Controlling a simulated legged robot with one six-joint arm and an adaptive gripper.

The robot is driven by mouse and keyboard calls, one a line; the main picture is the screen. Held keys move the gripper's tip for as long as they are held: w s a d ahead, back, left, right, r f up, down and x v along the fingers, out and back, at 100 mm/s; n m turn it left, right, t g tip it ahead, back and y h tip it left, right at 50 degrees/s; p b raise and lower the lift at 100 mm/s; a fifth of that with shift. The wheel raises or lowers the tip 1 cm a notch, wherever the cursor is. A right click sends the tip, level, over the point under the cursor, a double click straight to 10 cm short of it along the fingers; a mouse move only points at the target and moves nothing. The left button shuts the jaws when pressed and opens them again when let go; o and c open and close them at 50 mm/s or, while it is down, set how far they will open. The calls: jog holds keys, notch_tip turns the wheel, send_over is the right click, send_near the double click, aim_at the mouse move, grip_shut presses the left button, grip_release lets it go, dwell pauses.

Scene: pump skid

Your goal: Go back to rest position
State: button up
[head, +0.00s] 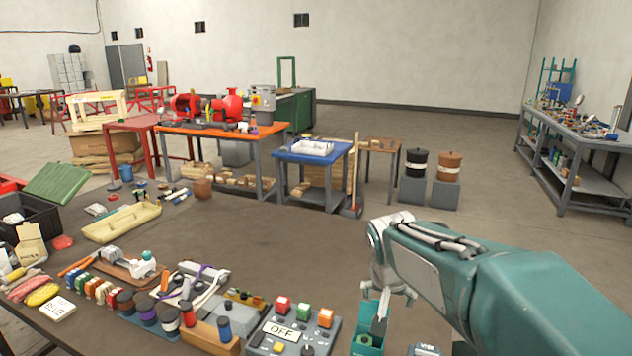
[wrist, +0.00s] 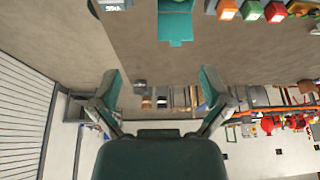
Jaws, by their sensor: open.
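My arm, teal with grey joints, reaches in from the right in the head view, over the right end of the brown workbench (head: 250,240). My gripper (wrist: 162,80) shows in the wrist view with its two teal fingers spread wide. It is open, and nothing is between the fingers. In the head view the gripper is partly hidden by the wrist and arm. A teal holder (wrist: 175,25) stands on the bench below; in the head view (head: 366,342) it is close to my wrist.
A control box (head: 285,335) with coloured buttons and an OFF label is left of the teal holder. Several tools, jars and small parts crowd the bench's front left. Beyond stand an orange-topped table (head: 220,131), a blue-topped table (head: 315,157) and two bins on blocks.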

jog(key=s+d+n+t+y, duration=0.1)
jog(key=s+n, duration=0.2)
jog(key=s, duration=2)
jog(key=shift+r+n, duration=0.3)
jog(key=shift+n, duration=0.1)
dwell(0.3)
